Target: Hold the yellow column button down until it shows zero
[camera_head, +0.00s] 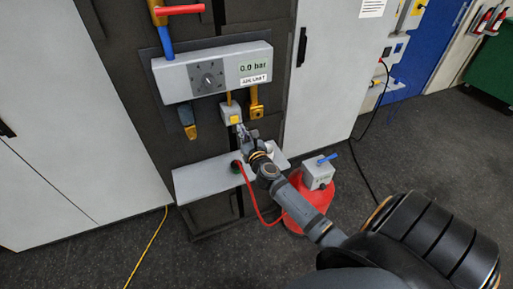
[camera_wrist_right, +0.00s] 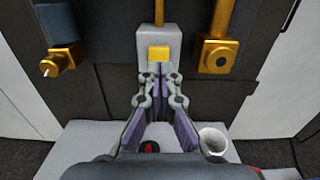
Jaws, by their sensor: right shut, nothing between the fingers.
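The yellow column button (camera_head: 234,119) is on a small grey box under the air unit. It also shows in the right wrist view (camera_wrist_right: 158,53), on the face of the box. My right gripper (camera_head: 242,131) is shut and empty, its fingertips (camera_wrist_right: 158,72) at the lower edge of the button; whether they press it I cannot tell. The air unit (camera_head: 176,80) has a dark dial and a display (camera_head: 253,67) that reads 0.0 bar. My left gripper is not in view.
A grey shelf (camera_head: 195,183) lies below the button, with a white cup (camera_wrist_right: 213,141) on it. A red tank (camera_head: 309,203) with a blue-handled valve stands to the right. Brass fittings (camera_wrist_right: 217,55) hang beside the button box.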

